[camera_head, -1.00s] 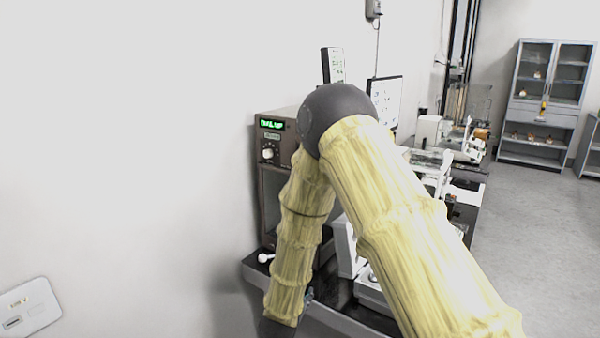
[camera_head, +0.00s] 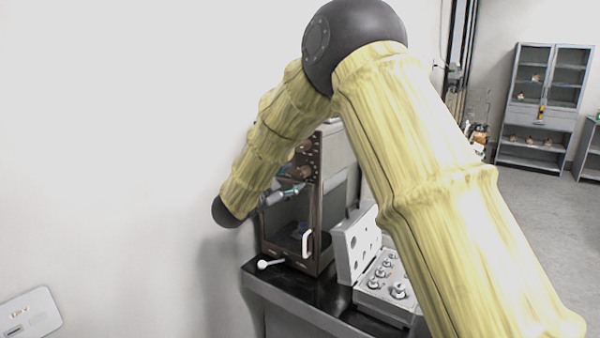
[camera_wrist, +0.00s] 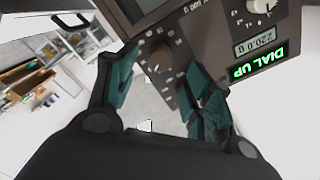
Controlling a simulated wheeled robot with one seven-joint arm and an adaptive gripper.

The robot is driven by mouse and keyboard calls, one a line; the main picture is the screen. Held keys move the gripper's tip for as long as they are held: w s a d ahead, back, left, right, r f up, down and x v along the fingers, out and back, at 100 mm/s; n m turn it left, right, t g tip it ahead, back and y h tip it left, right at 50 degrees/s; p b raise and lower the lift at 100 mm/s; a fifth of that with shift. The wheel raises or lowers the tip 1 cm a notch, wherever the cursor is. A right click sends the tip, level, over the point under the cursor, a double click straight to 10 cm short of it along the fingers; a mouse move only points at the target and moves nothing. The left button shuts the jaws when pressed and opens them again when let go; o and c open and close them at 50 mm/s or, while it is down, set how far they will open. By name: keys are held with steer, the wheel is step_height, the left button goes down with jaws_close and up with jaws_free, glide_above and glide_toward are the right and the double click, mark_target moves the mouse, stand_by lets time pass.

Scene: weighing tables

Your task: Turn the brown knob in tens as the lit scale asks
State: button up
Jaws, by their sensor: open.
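The scale (camera_head: 338,165) is a tall brown cabinet with a glazed front, partly hidden by my arm in the head view. Its green display reads DIAL UP (camera_wrist: 257,62) in the wrist view, with a 220.0 g readout (camera_wrist: 256,41) beside it. A brown knob (camera_wrist: 161,60) with a ring of white marks shows between my fingers in the wrist view. Brown knobs (camera_head: 304,146) also show in the head view; I cannot tell which is the tens one. My gripper (camera_wrist: 163,88) is open, its teal fingers either side of the knob, apparently not touching it. It shows at the panel in the head view (camera_head: 291,192).
A pale dial (camera_wrist: 262,6) sits on the panel's upper right. In the head view, an open weight box (camera_head: 385,300) stands right of the scale, and a white spoon-like item (camera_head: 270,264) lies on the black tabletop (camera_head: 290,284). The wall is close on the left.

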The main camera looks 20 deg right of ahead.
mark_target(299, 176)
steer(key=shift+p+x, duration=0.85)
steer(key=shift+x, duration=2.3)
steer(key=c, duration=1)
steer(key=shift+f, duration=0.1)
steer(key=shift+f+b, duration=0.1)
steer(key=shift+b, duration=0.3)
steer(key=shift+f+m+b, duration=0.15)
steer(key=shift+m+b, duration=0.35)
steer(key=shift+b, duration=0.3)
steer(key=m+b, duration=0.1)
steer(key=b, duration=0.2)
steer(key=shift+f+m, duration=0.1)
steer(key=shift+m, duration=0.3)
steer(key=m+b, duration=0.3)
steer(key=b, duration=0.2)
steer(key=shift+r, duration=0.2)
